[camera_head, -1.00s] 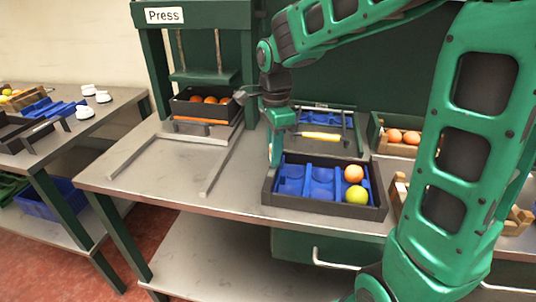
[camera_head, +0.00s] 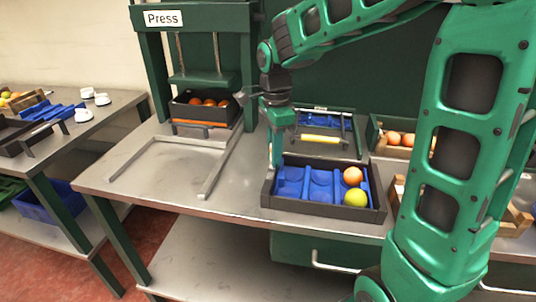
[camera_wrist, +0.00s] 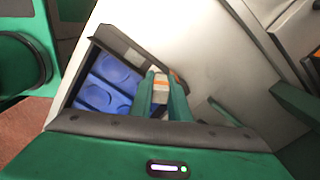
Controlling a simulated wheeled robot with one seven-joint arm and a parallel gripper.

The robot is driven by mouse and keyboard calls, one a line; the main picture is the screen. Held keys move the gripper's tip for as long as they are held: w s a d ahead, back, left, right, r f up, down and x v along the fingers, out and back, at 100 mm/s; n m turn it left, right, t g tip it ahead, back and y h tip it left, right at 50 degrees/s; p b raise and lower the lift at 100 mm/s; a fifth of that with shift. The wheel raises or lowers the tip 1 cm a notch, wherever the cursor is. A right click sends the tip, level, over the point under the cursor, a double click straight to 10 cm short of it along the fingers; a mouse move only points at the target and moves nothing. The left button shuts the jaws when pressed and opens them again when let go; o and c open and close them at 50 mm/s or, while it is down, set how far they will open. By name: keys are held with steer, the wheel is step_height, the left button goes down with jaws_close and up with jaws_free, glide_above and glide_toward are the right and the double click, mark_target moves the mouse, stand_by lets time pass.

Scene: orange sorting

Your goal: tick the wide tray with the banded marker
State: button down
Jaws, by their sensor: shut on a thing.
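My gripper (camera_head: 277,157) points down at the left rear corner of the dark front tray (camera_head: 328,211). In the wrist view my gripper (camera_wrist: 161,98) is shut on a small pale piece with an orange band, the banded marker (camera_wrist: 161,83). Most of the marker is hidden by the fingers. The front tray has blue compartments; an orange and a yellow-green fruit sit at its right end, and the left ones look empty. Its blue compartments also show left of the fingers in the wrist view (camera_wrist: 98,92). I cannot tell whether the marker touches the tray.
A dark tray of oranges (camera_head: 181,111) stands in the press (camera_head: 190,50), with an orange bar before it. A crate of oranges (camera_head: 374,133) is at right.

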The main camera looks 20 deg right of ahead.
steer(key=shift+s+a, duration=0.35)
steer(key=shift+s, duration=0.1)
stand_by(0.6)
steer(key=shift+r, duration=0.1)
steer(key=shift+r, duration=3.45)
